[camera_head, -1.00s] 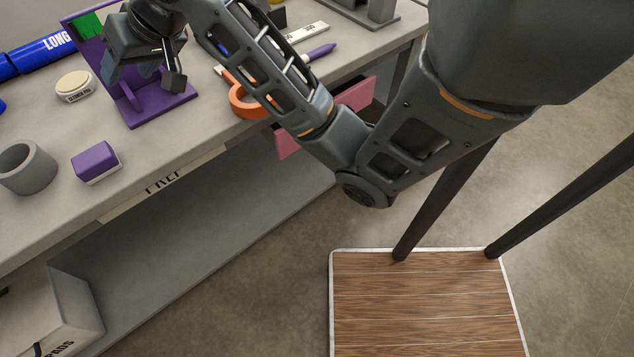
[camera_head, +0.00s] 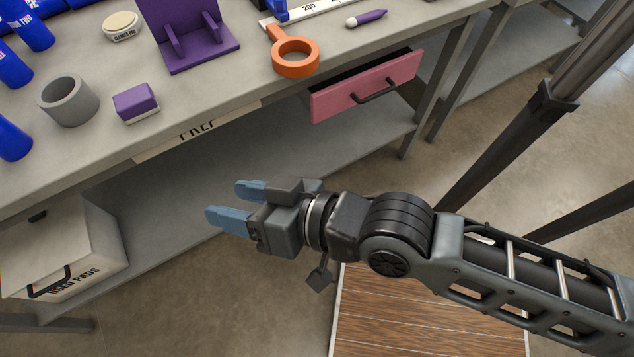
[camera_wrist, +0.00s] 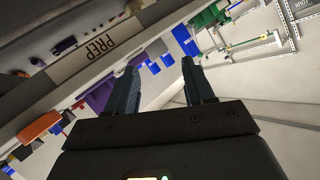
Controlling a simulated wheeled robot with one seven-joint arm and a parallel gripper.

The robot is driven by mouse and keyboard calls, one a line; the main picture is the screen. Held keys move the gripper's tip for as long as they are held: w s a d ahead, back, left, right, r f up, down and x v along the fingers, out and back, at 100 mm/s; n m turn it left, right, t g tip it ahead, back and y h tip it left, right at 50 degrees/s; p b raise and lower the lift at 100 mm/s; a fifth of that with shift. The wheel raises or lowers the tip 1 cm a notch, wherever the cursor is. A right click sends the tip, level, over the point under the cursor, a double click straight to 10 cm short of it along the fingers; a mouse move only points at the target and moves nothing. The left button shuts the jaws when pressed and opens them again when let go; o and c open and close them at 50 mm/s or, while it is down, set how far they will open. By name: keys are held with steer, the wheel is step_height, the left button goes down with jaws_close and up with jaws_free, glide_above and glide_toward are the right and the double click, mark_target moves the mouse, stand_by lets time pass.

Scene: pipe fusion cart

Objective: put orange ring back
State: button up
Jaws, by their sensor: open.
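The orange ring (camera_head: 295,57) with its short handle lies on the grey worktop near the front edge, above the pink drawer. It also shows in the wrist view at the lower left (camera_wrist: 40,126). My gripper (camera_head: 222,203) is open and empty, with blue fingers apart. It is in front of the bench, below the worktop edge and well away from the ring. In the wrist view its two fingers (camera_wrist: 158,85) stand apart with nothing between them.
The pink drawer (camera_head: 365,86) stands partly open below the ring. A purple stand (camera_head: 188,38), a grey cup (camera_head: 68,99), a purple block (camera_head: 135,101) and a purple marker (camera_head: 367,18) are on the worktop. A used-pads box (camera_head: 75,250) is at lower left.

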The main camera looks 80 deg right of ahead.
steer(key=s+d+r+n+y, duration=0.2)
steer(key=s+n, duration=0.5)
steer(key=s, duration=0.6)
steer(key=shift+s+d+r+t, duration=0.25)
steer(key=shift+s+r+t, duration=0.1)
steer(key=shift+r+t, duration=0.1)
